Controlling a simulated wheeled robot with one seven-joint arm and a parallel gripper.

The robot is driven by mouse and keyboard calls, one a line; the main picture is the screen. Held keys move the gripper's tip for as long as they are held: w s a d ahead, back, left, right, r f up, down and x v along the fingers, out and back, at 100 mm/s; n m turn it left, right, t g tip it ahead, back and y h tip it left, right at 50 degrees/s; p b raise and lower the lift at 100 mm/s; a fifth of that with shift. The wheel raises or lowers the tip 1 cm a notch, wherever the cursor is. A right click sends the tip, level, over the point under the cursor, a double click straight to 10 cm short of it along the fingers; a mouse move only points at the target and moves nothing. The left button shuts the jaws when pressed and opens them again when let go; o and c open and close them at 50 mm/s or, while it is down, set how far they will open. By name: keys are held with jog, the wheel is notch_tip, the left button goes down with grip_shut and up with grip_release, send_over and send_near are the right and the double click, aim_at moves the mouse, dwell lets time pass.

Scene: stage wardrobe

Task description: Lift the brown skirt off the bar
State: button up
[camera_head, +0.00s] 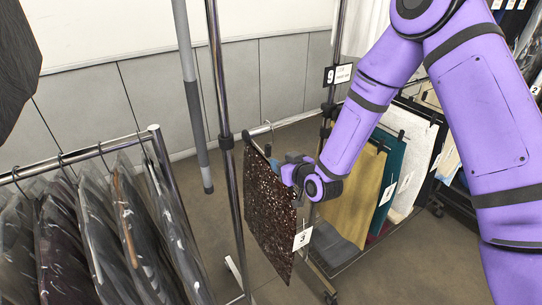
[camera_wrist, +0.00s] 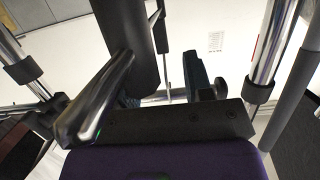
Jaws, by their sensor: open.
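The brown skirt (camera_head: 268,208) is speckled and hangs from a hanger on the rack in the middle of the head view, with a white tag marked 3 at its lower right. My gripper (camera_head: 292,168) is at the skirt's upper right edge, close beside the hanger, and partly overlaps it in the picture. Whether it touches the skirt cannot be told. In the wrist view my gripper (camera_wrist: 158,72) has its two fingers apart. I cannot make out the skirt clearly in the wrist view.
A rail of bagged dark garments (camera_head: 95,230) stands at the left. Behind my gripper hang a tan garment (camera_head: 355,200), a teal one and a white one. A chrome upright (camera_head: 226,140) stands just left of the skirt. A number 9 sign (camera_head: 338,75) is on another upright.

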aim_at(269, 152)
jog(key=shift+x, duration=3.55)
jog(key=shift+r, duration=0.15)
jog(key=shift+c, duration=0.4)
grip_shut()
jog(key=shift+a+r, duration=0.1)
jog(key=shift+r, duration=0.1)
